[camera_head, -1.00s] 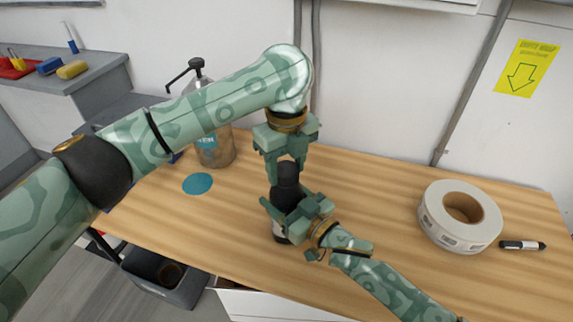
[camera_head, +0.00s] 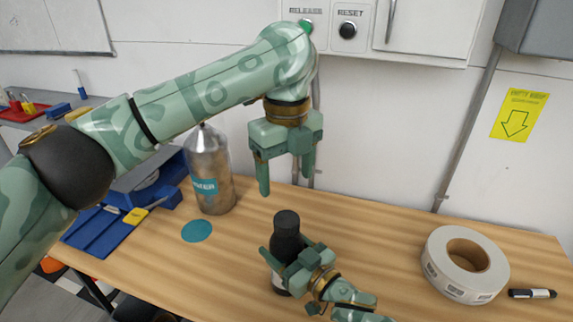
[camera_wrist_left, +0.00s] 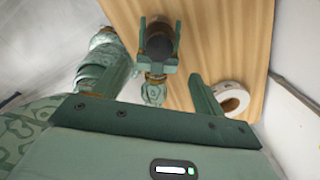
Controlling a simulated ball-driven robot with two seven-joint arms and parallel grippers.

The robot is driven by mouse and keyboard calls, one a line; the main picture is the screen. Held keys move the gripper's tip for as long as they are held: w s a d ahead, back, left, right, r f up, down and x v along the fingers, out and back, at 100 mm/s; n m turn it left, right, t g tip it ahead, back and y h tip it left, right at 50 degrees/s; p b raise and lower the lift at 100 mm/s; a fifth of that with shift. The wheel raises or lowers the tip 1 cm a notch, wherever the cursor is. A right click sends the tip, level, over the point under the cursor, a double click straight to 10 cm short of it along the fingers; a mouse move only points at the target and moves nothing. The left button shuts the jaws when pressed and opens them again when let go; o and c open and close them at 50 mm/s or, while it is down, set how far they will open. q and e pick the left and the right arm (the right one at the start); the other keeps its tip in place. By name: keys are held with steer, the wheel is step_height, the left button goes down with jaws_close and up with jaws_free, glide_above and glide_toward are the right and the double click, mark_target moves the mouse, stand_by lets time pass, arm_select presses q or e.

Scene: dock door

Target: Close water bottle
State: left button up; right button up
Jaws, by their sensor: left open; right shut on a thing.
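The black water bottle (camera_head: 286,237) stands upright on the wooden table in the head view, with a dark cap on its top. It also shows from above in the left wrist view (camera_wrist_left: 159,42). My right gripper (camera_head: 283,263) is shut around the bottle's body. My left gripper (camera_head: 285,175) is open and empty, above the bottle and apart from its cap. Whether the cap is fully tightened cannot be told. The bottle's lower part is partly hidden by my right gripper.
A metal pump bottle (camera_head: 210,172) stands at the back left, beside a teal disc (camera_head: 197,231). A white label roll (camera_head: 438,262) and a marker (camera_head: 532,293) lie at right. The table between bottle and roll is clear.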

arm_select(q)
steer(key=shift+r, duration=0.75)
arm_select(e)
steer(key=o, duration=2)
steer(key=shift+c, duration=0.2)
arm_select(q)
step_height(320, 180, up, 6)
steer(key=s+p, duration=0.1)
steer(key=p, duration=0.3)
steer(key=shift+r, duration=0.15)
arm_select(e)
steer(key=v, duration=1.6)
steer(key=shift+d, duration=0.15)
arm_select(q)
steer(key=shift+s, duration=0.1)
arm_select(e)
steer(key=shift+s+f, duration=0.1)
